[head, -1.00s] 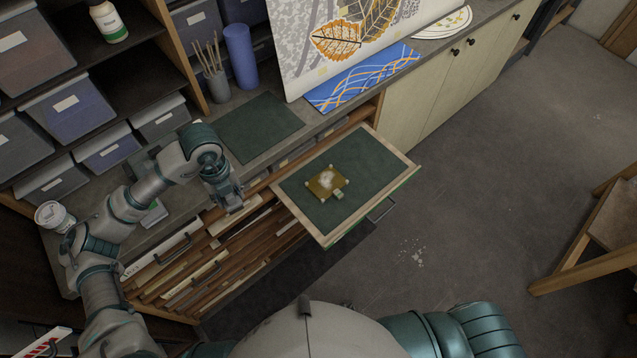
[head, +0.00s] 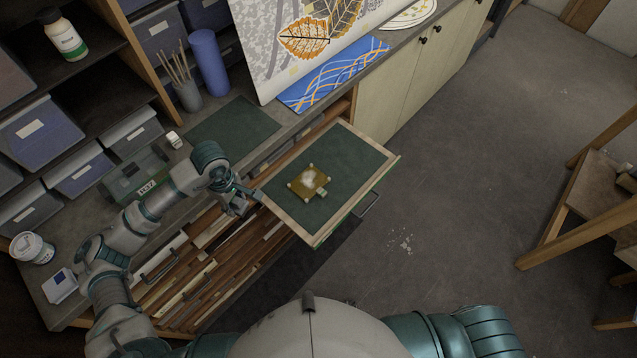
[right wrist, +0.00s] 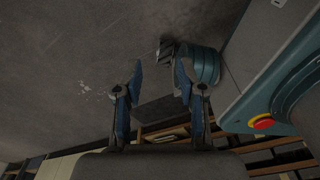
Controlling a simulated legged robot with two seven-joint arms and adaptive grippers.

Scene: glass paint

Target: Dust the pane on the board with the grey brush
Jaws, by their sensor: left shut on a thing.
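The board (head: 345,150) is a green panel with a pale wooden frame on the pulled-out drawer. The pane (head: 300,192) is a small amber square lying on it, with a whitish dusty patch in its middle and small pale pieces at its corners. My left gripper (head: 240,203) is just left of the board's frame, apart from the pane. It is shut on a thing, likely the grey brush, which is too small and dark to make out. My right gripper (right wrist: 158,72) is open and empty, above the floor.
A green mat (head: 235,125) lies on the counter behind, near a cup of sticks (head: 187,95) and a blue roll (head: 210,62). A glass-like box (head: 135,175) stands left of my left arm. Open slotted drawers lie below. Floor at right is clear up to a wooden stand (head: 590,200).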

